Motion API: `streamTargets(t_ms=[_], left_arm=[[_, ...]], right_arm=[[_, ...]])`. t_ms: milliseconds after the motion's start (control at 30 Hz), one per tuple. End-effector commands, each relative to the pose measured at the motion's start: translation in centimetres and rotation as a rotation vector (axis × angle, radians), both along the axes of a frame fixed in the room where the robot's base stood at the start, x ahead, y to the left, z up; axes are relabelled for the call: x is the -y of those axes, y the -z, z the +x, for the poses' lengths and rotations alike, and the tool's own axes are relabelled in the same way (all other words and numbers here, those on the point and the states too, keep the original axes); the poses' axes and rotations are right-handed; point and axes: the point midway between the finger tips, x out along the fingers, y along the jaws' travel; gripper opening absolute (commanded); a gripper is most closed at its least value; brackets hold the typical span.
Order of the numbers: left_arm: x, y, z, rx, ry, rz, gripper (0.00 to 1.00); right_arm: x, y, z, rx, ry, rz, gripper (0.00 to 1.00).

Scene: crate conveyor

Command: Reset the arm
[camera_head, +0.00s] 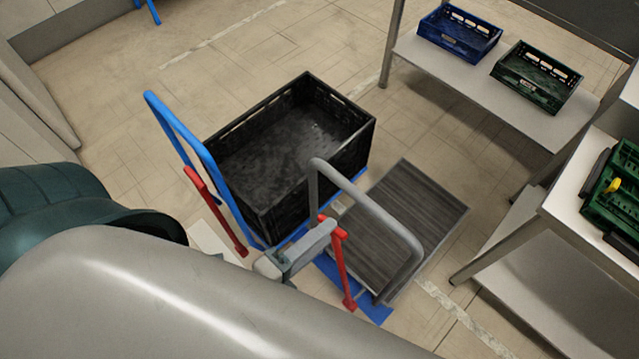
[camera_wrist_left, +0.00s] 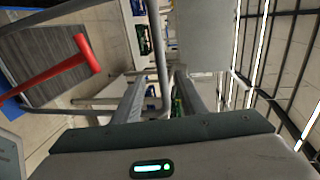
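My left arm, a large grey link with a teal joint, fills the lower left of the head view. My left gripper (camera_head: 308,243) is over the handle end of the carts, close to the grey cart handle (camera_head: 372,208). In the left wrist view its two fingers (camera_wrist_left: 160,78) stand apart. The grey handle bar shows between and behind them there; I cannot tell whether they touch it. Nothing is seen gripped. My right gripper is in neither view.
A black crate (camera_head: 245,208) stands on a blue-handled cart (camera_head: 181,128). Beside it is a cart with a dark ribbed deck (camera_head: 425,195). Red levers (camera_head: 340,262) stick up nearby. At right, a blue crate (camera_head: 460,46) and green crate (camera_head: 530,95) sit on a shelf (camera_head: 480,90). Floor at upper left is free.

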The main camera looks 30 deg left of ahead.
Motion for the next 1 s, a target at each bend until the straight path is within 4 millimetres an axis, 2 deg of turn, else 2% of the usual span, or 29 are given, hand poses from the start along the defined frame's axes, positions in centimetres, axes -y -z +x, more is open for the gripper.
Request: streamTargets(t_ms=[767,867,967,1000], left_arm=[[0.0,0.1,0.0,-0.001,0.000,0.000,0.38],[0.0,0.6,0.1,-0.011,-0.002,-0.004,0.38],[-0.1,2.4,0.2,-0.042,-0.009,-0.017,0.38],[-0.2,3.5,0.2,-0.063,-0.014,-0.025,0.38]], right_arm=[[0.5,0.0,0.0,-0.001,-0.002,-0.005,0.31],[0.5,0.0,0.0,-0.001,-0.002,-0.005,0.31],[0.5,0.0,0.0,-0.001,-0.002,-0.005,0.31],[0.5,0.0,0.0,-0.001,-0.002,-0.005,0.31]])
